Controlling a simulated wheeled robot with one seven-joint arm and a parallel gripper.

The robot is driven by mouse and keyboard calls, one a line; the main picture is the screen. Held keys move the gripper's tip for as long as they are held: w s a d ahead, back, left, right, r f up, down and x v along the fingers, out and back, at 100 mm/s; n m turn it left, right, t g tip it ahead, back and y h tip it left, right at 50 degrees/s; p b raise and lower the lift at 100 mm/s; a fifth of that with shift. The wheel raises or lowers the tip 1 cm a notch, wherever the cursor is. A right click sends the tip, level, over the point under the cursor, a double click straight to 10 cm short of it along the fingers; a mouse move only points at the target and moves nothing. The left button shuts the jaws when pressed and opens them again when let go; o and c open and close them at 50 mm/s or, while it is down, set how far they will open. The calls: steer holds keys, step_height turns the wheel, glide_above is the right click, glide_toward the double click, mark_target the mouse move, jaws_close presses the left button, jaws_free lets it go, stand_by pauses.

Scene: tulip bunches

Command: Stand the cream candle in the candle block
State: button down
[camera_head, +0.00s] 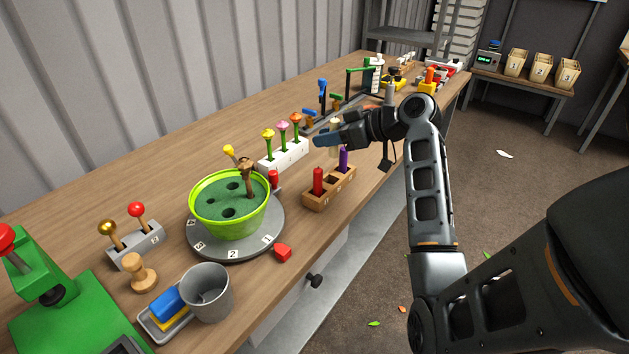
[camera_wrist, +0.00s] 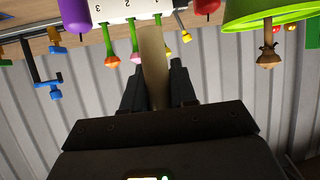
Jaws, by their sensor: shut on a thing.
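The cream candle (camera_wrist: 152,55) is between the fingers of my gripper (camera_wrist: 157,80) in the wrist view, pointing away from the palm. In the head view, cream parts of the candle (camera_head: 334,153) show above and below my gripper (camera_head: 325,140), which is shut on it. My gripper is above and behind the brown wooden candle block (camera_head: 318,203). A red candle (camera_head: 318,180) stands in the block's left part and a purple candle (camera_head: 343,158) farther right. The fingers and arm partly hide the candle. I cannot tell which block hole lies under it.
A white numbered holder (camera_head: 284,155) with several flowers stands behind the block. A green pot (camera_head: 225,222) on a grey turntable (camera_head: 236,249) is to the left, with a red piece (camera_head: 283,253) beside it. Tools and blue-handled items stand farther back. Bench in front of the block is narrow.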

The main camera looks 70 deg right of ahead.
steer(key=f, duration=1)
steer(key=shift+w+d, duration=0.1)
steer(key=shift+w, duration=0.2)
steer(key=shift+f, duration=0.25)
steer(key=c, duration=1.2)
jaws_free()
steer(key=shift+r+p, duration=0.35)
steer(key=b+v, duration=0.1)
steer(key=v, duration=1.1)
steer(key=shift+f, duration=0.1)
steer(key=shift+s, duration=0.1)
